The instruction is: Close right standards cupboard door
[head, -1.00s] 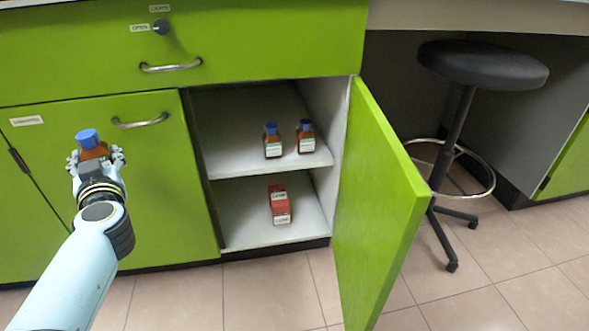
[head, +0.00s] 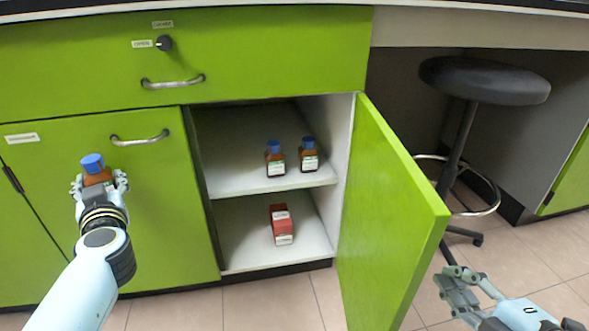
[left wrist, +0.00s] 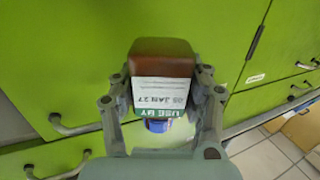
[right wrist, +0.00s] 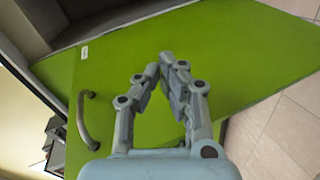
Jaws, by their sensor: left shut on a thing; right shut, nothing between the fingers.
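The right cupboard door (head: 388,215) is green and stands wide open, hinged at the right side of the cupboard opening. Its outer face (right wrist: 235,60) with a curved metal handle (right wrist: 87,120) shows in the right wrist view. My right gripper (head: 455,275) is shut and empty, at the outer side of the door near its free edge; it also shows in the right wrist view (right wrist: 160,62). I cannot tell whether it touches the door. My left gripper (head: 98,182) is shut on a brown bottle (left wrist: 161,72) with a blue cap and white label, held in front of the closed left door (head: 150,215).
Inside the cupboard, two brown bottles (head: 275,160) (head: 308,155) stand on the upper shelf (head: 240,180) and a red box (head: 281,225) on the lower one. A black stool (head: 484,80) stands right of the door. A drawer (head: 260,55) above is closed.

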